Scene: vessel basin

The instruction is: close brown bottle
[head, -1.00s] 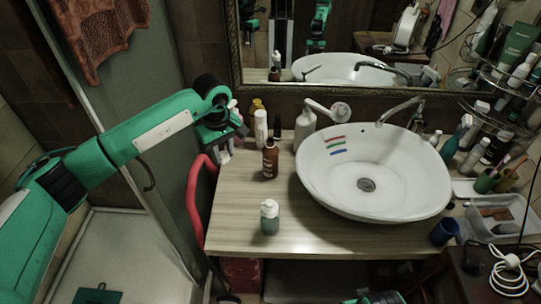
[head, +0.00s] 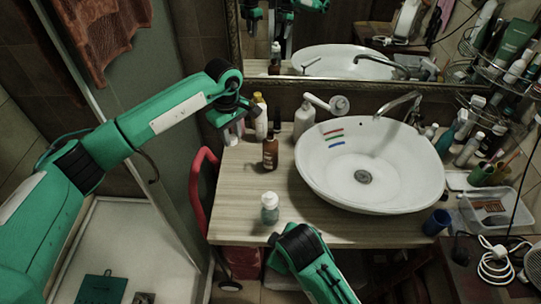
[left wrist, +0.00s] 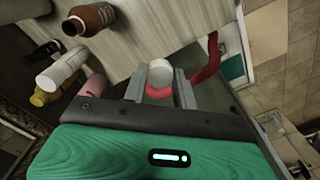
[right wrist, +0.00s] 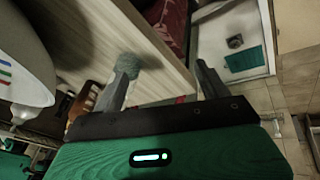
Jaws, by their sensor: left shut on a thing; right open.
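The brown bottle (head: 270,154) stands upright on the wooden counter, left of the basin; it also shows in the left wrist view (left wrist: 92,18). My left gripper (head: 234,122) is above the counter's left end, to the left of the brown bottle and apart from it.
A small teal bottle with a white top (head: 269,208) stands near the counter's front, close to my right arm. The white basin (head: 315,178) fills the right half. White and yellow bottles (head: 261,118) stand behind the brown bottle. A red curved object (head: 203,180) is at the left edge.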

